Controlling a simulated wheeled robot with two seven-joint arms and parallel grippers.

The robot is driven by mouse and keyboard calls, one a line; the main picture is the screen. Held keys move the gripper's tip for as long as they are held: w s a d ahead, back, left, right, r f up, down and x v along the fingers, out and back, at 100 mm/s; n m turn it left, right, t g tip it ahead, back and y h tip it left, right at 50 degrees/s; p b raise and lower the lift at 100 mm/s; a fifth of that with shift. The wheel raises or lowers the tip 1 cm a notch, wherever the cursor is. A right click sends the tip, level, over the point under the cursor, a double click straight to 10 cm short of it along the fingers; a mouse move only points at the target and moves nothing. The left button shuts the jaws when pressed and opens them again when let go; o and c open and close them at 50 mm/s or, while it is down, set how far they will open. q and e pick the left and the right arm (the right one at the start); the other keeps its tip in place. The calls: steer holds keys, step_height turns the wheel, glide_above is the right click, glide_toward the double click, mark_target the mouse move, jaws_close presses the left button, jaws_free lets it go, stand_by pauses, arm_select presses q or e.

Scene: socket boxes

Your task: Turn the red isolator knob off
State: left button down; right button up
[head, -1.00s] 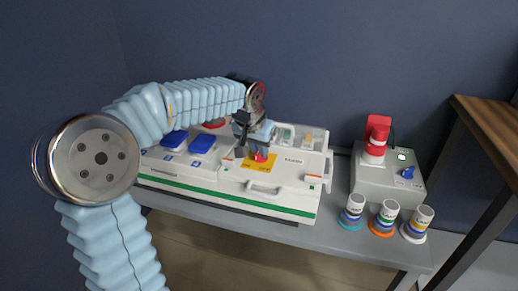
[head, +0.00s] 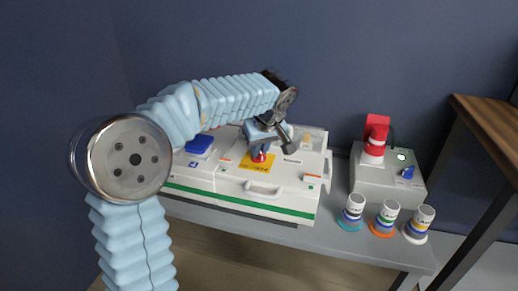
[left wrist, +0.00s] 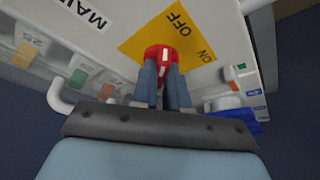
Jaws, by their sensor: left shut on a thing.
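The red isolator knob (head: 260,156) sits on a yellow plate (head: 264,166) on top of the white socket box (head: 240,183). My left gripper (head: 261,149) is over the knob and shut on it. In the left wrist view the two fingers (left wrist: 163,85) straddle the red knob (left wrist: 158,52), which has a pale mark on it. The yellow plate (left wrist: 140,43) there carries the words OFF and ON. The fingers hide part of the knob, and I cannot tell for sure which word its mark points at. My right gripper is out of view.
A blue socket cover (head: 199,144) is left of the knob. A grey box (head: 372,184) with a red plug (head: 375,140) and a blue knob (head: 408,172) stands at right. Three banded white plugs (head: 388,215) stand before it. A wooden-topped table (head: 490,125) is far right.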

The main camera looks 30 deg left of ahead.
arm_select(q)
steer(key=shift+d+f+n+g, duration=0.1)
steer(key=shift+f+n+g, duration=0.15)
steer(key=shift+n, duration=0.35)
steer(key=c, duration=1.1)
jaws_free()
steer(key=shift+c, duration=0.2)
steer(key=shift+r, duration=0.1)
steer(key=shift+r, duration=0.1)
steer(key=shift+r, duration=0.3)
steer(key=p+v, duration=0.2)
steer(key=v, duration=1.1)
steer(key=shift+d, duration=0.25)
